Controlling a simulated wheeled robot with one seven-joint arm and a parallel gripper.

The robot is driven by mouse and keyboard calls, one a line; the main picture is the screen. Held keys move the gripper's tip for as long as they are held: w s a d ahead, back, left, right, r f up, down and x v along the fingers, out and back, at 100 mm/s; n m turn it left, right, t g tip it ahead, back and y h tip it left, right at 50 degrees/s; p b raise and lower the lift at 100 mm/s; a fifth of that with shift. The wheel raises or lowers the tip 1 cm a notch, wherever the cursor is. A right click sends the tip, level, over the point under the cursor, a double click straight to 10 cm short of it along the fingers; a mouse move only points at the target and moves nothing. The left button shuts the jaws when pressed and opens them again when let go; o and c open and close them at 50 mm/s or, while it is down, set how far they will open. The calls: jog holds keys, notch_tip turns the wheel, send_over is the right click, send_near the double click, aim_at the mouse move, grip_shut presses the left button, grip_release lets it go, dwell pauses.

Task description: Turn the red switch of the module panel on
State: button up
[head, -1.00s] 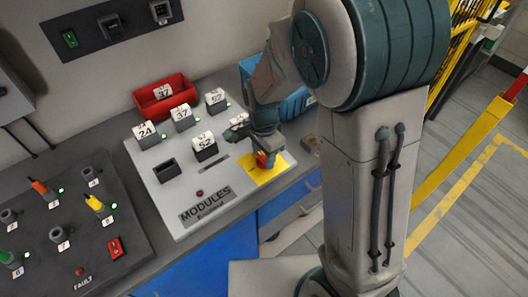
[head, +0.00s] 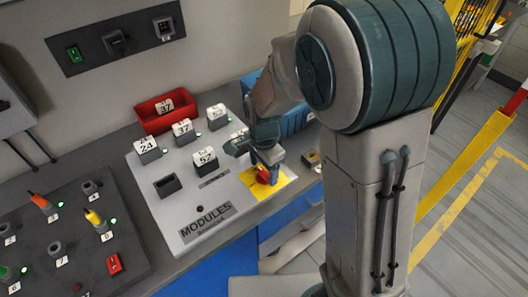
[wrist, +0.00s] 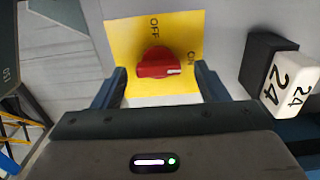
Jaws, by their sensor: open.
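The red switch (wrist: 153,69) is a round knob on a yellow plate (wrist: 122,36) of the module panel. Its white mark points right, to the side with the ON label and away from OFF. In the head view the red switch (head: 263,176) shows below my gripper (head: 267,160), at the right end of the grey module panel (head: 165,217). In the wrist view my gripper (wrist: 161,84) is open, one finger on each side of the knob in the picture, with visible gaps to it. Whether the fingertips are above or level with the knob is unclear.
A red bin (head: 150,115) and a blue bin (head: 296,118) stand behind. A dark panel (head: 135,265) with coloured plugs lies left.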

aim_at(264, 172)
notch_tip(264, 172, up, 13)
jog(key=shift+b, duration=0.3)
jog(key=shift+d+r, duration=0.1)
dwell(0.4)
jog(key=s+d+n+t, duration=0.3)
jog(key=s+d+n, duration=0.8)
jog(key=s+d, duration=0.1)
jog(key=shift+s+d+r, duration=0.15)
jog(key=shift+s+d, duration=0.15)
jog(key=shift+s, duration=0.45)
